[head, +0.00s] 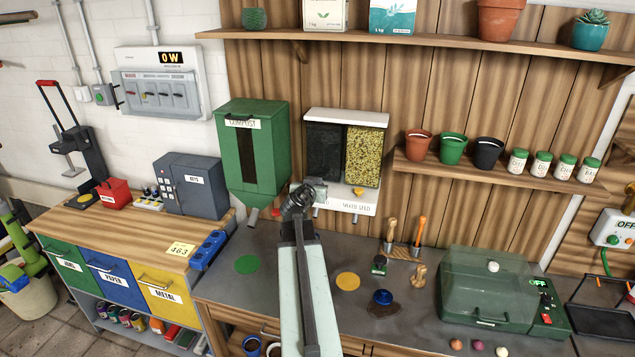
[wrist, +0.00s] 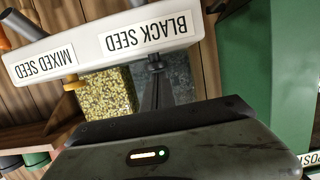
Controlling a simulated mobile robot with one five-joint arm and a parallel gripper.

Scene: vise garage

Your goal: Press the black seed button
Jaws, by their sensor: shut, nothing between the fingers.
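The seed dispenser hangs on the wooden wall, with a dark seed window (head: 323,150) on the left and a mixed seed window (head: 363,157) on the right. Its white front ledge (wrist: 100,45) looks upside down in the wrist view. There the black seed button (wrist: 155,62) is a small dark knob beside the BLACK SEED label (wrist: 150,32). My gripper (wrist: 156,78) is shut and empty, its tips lined up with this button and very close; I cannot tell whether they touch. In the head view my gripper (head: 306,190) hides the button.
The yellow mixed seed button (head: 358,191) sits to the right on the same ledge. A green compost dispenser (head: 254,150) hangs close on the left. The counter below holds a green disc (head: 247,264), a yellow disc (head: 347,281) and small tools.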

